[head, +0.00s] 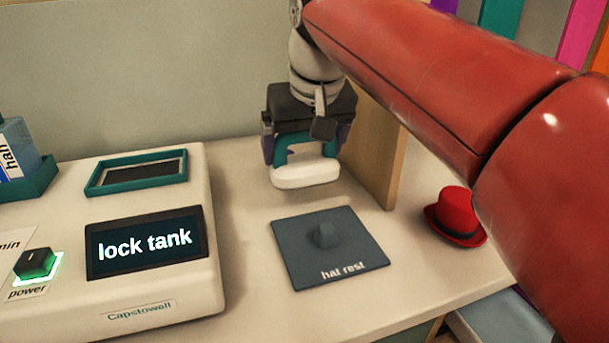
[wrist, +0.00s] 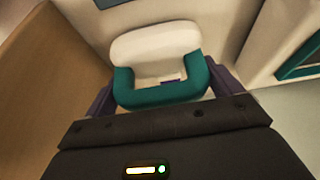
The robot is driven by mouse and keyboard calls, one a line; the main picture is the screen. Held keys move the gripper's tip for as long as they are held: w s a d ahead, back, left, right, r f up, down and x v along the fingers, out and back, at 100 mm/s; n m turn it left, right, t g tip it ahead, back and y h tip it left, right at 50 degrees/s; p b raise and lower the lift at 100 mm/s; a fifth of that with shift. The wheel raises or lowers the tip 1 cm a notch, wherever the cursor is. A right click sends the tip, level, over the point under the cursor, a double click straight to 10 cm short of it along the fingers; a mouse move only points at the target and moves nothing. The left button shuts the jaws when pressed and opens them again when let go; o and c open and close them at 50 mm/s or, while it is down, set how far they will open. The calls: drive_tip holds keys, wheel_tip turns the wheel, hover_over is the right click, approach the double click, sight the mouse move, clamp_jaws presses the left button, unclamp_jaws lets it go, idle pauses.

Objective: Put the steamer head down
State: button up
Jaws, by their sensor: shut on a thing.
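The steamer head (head: 306,175) has a white body and a teal handle. My gripper (head: 306,143) is shut on its teal handle, with the white part hanging below the jaws. In the wrist view the steamer head (wrist: 155,45) sits between the purple fingers of my gripper (wrist: 163,92). It is over the counter, behind the hat rest; whether it touches the counter I cannot tell. The steamer base (head: 150,320), a cream machine marked "Capstowell", stands to the left. A teal-rimmed recess (head: 95,189) with a dark inside is on its top and looks empty.
A dark mat marked "hat rest" (head: 312,270) with a small block lies in front of my gripper. A wooden panel (head: 385,150) stands close on the right, with a red hat (head: 457,210) beyond. The base's screen (head: 145,243) reads "lock tank"; the power knob (head: 36,264) glows green.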

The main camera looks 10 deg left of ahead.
sight(306, 160)
drive_tip(key=shift+f+b, duration=0.4)
drive_tip(key=shift+f, duration=1.7)
drive_tip(key=shift+f, duration=0.15)
drive_tip(key=o, duration=1.3)
